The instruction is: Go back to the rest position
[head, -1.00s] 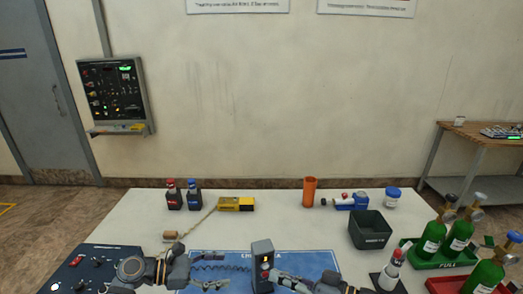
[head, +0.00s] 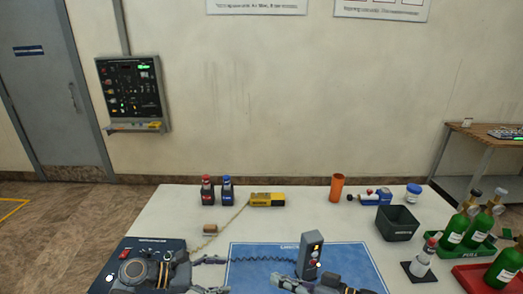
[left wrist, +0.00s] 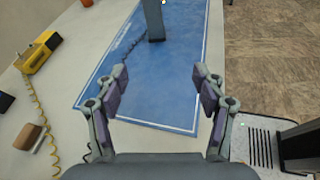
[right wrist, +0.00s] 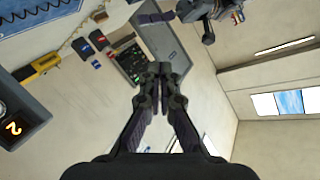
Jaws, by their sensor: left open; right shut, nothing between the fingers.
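My left gripper (head: 218,275) is low over the left edge of the blue mat (head: 262,262) in the head view. In the left wrist view its fingers (left wrist: 160,82) are wide apart with nothing between them. My right gripper (head: 282,284) is at the front of the mat, near the grey device with a lit display (head: 310,256). In the right wrist view its fingertips (right wrist: 159,70) are together and hold nothing. The device stands upright on the mat, apart from the left gripper.
A dark control box (head: 130,270) is at the table's left. A yellow unit (head: 268,199) and red and blue bottles (head: 207,190) stand behind.

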